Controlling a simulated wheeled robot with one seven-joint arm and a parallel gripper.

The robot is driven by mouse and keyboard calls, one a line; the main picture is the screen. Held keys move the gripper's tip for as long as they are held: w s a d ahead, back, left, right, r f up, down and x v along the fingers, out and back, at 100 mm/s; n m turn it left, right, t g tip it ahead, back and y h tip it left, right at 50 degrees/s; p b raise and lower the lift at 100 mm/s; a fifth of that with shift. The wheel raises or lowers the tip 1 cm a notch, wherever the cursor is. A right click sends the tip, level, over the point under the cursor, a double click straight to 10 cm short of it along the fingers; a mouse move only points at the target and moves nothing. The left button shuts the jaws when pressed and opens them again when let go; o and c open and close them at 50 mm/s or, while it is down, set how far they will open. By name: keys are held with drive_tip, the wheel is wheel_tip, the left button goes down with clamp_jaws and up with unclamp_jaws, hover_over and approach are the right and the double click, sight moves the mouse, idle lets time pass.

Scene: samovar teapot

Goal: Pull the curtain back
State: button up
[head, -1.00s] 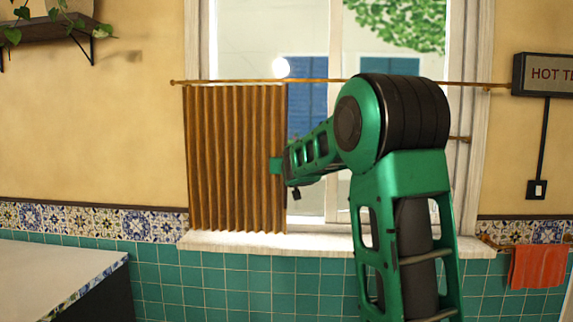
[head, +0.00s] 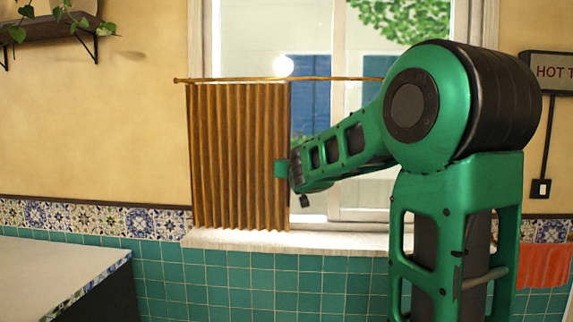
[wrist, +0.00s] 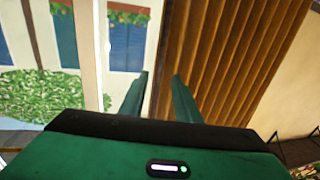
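The brown pleated curtain (head: 238,155) hangs from a thin rod (head: 330,78) over the left part of the window. Its right edge lies near the window's middle. My gripper (head: 283,169) is at that right edge, about mid-height, reaching in from the right. In the wrist view, the two green fingers of my gripper (wrist: 160,78) stand apart with a clear gap. The curtain (wrist: 225,50) fills the area behind and right of the right finger, and its edge shows in the gap. Contact between the fingers and the cloth cannot be made out.
The window sill (head: 310,241) runs below the curtain. A white counter (head: 60,270) stands at the lower left, and a plant shelf (head: 55,28) hangs at the upper left. An orange towel (head: 543,266) hangs at the right, partly behind my arm.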

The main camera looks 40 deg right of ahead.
drive_tip(key=v, duration=0.2)
drive_tip(key=shift+s+a, duration=0.25)
drive_tip(key=shift+s, duration=0.05)
idle(0.3)
drive_tip(key=s+a+f+g+y, duration=0.1)
drive_tip(key=s+f+g+y, duration=0.2)
drive_tip(key=s+f+g, duration=1.15)
drive_tip(key=s+a+f+y, duration=0.2)
drive_tip(key=s+f, duration=0.3)
drive_tip(key=s, duration=0.4)
drive_tip(key=s+a+f+g+y, duration=0.1)
drive_tip(key=s+a+f, duration=0.4)
drive_tip(key=s, duration=0.4)
drive_tip(key=s+a+f+y, duration=0.2)
drive_tip(key=s+a+f, duration=0.2)
drive_tip(key=s, duration=0.6)
wheel_tip(320, 180, down, 2)
drive_tip(key=shift+a+m+y, duration=0.25)
drive_tip(key=shift+m+y, duration=0.05)
drive_tip(key=shift+m, duration=0.1)
drive_tip(key=shift+s, duration=0.1)
